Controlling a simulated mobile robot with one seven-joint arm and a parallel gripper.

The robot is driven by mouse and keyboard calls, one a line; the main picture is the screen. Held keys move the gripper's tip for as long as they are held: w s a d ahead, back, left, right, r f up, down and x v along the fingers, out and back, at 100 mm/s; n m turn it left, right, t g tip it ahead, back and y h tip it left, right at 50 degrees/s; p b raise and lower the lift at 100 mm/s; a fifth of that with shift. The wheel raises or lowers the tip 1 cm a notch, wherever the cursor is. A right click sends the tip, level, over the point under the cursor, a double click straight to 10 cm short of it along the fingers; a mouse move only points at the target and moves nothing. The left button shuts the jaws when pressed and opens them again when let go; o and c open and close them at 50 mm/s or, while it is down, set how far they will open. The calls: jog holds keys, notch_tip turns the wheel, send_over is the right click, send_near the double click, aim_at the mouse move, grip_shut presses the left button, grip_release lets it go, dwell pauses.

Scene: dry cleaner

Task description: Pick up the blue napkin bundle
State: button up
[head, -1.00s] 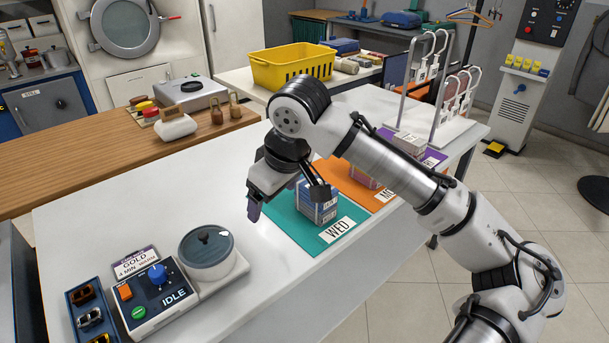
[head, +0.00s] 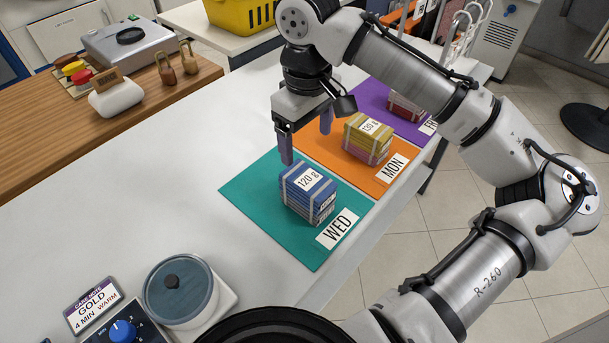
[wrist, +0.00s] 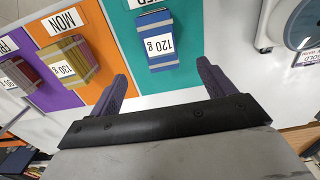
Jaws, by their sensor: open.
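The blue napkin bundle (head: 308,193) is a strapped stack with a "120 g" label, lying on the teal mat (head: 262,222) marked WED. It also shows in the wrist view (wrist: 156,38), ahead of the fingers and roughly between their lines. My gripper (head: 306,142) is open and empty, with its two purple fingers apart. It hangs above and just behind the bundle in the head view, not touching it.
A yellow bundle (head: 368,138) sits on the orange MON mat (head: 340,165), close to the right. A dark red bundle (head: 404,106) sits on the purple mat (head: 375,100) beyond. A lidded round pot (head: 180,290) stands front left. The white table is clear between.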

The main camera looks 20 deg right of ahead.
aim_at(307, 179)
notch_tip(307, 179, down, 12)
jog(key=shift+s+f+p, duration=0.1)
jog(key=shift+f+p, duration=0.05)
jog(key=shift+p, duration=0.6)
jog(key=c, duration=1.1)
